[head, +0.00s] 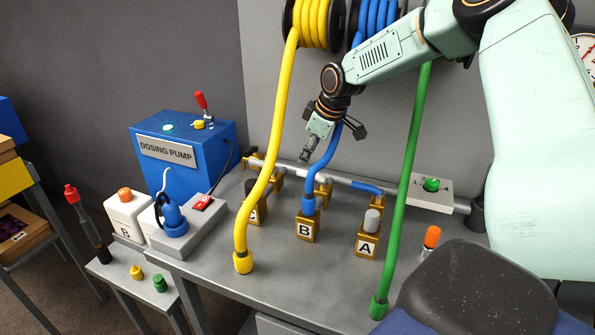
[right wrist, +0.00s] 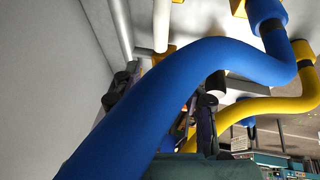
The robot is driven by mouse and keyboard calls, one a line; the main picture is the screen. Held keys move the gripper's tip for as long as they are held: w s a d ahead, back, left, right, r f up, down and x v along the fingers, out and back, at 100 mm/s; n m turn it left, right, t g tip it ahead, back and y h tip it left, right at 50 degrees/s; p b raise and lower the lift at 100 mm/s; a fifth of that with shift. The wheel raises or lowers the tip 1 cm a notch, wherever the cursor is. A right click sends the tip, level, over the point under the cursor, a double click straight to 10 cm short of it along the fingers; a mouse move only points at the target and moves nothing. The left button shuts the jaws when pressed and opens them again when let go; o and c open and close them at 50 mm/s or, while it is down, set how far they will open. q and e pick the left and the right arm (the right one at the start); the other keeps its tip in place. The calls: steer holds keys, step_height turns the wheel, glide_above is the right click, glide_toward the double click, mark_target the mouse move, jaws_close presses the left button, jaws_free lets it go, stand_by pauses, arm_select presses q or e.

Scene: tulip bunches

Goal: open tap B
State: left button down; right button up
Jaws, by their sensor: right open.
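The brass block labelled B (head: 306,228) stands on the grey bench, with a blue hose (head: 322,172) plugged into its top. Behind it, a brass fitting (head: 323,191) sits on the pale pipe; the hose partly covers it, and I cannot make out tap B's handle position. My right gripper (head: 332,144) is open and empty, above and behind block B, close beside the blue hose. In the right wrist view the blue hose (right wrist: 170,85) crosses in front of the dark fingers; I cannot tell whether they touch it. My left gripper is not in view.
Block A (head: 367,243) has a grey plug and a blue lever (head: 366,187) behind it. A yellow hose (head: 262,190) and a green hose (head: 403,180) flank the blocks. A blue dosing pump (head: 183,170) stands at left. The bench front between the hoses is clear.

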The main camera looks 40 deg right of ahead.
mark_target(300, 170)
steer(key=b+x, duration=0.1)
steer(key=x, duration=0.5)
steer(key=shift+f+b, duration=0.3)
steer(key=shift+f, duration=0.05)
steer(key=shift+d+f, duration=0.15)
steer(key=shift+f, duration=0.1)
steer(key=shift+c, duration=0.4)
steer(key=shift+w+r, duration=0.1)
steer(key=shift+c, duration=0.7)
jaws_close()
